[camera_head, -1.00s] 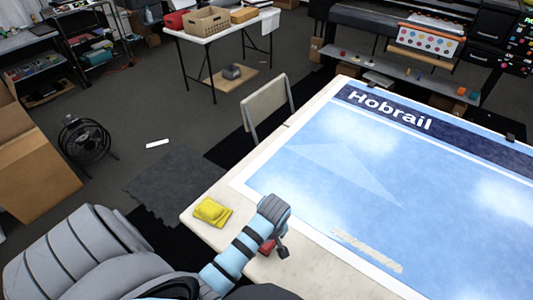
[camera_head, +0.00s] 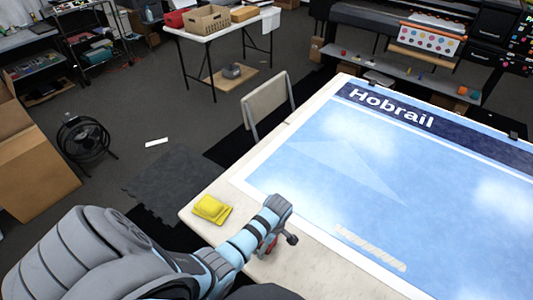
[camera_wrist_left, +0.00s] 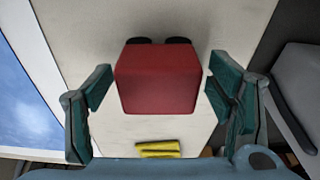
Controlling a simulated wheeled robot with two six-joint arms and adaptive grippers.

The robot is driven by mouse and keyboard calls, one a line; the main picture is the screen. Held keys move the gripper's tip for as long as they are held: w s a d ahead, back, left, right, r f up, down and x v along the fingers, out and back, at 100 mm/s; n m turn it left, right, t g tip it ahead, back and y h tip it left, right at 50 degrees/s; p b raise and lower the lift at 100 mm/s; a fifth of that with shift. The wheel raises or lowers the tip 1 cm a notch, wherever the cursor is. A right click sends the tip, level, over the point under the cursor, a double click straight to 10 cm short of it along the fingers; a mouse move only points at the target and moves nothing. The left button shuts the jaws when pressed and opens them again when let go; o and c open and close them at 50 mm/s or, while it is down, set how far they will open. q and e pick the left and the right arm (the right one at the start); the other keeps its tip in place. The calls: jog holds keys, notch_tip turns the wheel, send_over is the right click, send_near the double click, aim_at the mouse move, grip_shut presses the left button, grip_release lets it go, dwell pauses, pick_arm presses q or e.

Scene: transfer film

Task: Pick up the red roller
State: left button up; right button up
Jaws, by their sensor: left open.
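The red roller (camera_wrist_left: 158,80) shows in the left wrist view as a red block between the two green fingers of my left gripper (camera_wrist_left: 160,95). Gaps show on both sides, so the fingers do not touch it. Two dark rounded parts are at its far edge. In the head view my left gripper (camera_head: 280,240) is over the near part of the pale table, beside the printed sheet. The roller is mostly hidden there by my wrist; only a little red (camera_head: 267,242) shows. My right gripper is not in view.
A yellow object (camera_head: 211,209) lies on the table to the left of my gripper; it also shows in the left wrist view (camera_wrist_left: 158,149). The blue "Hobrail" sheet (camera_head: 400,180) covers most of the table. A chair (camera_head: 267,104) stands by the far left table edge.

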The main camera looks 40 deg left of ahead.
pick_arm(q)
jog(key=shift+r, duration=0.1)
jog(key=c, duration=1.3)
jog(key=shift+c, duration=0.2)
jog(key=shift+r, duration=0.1)
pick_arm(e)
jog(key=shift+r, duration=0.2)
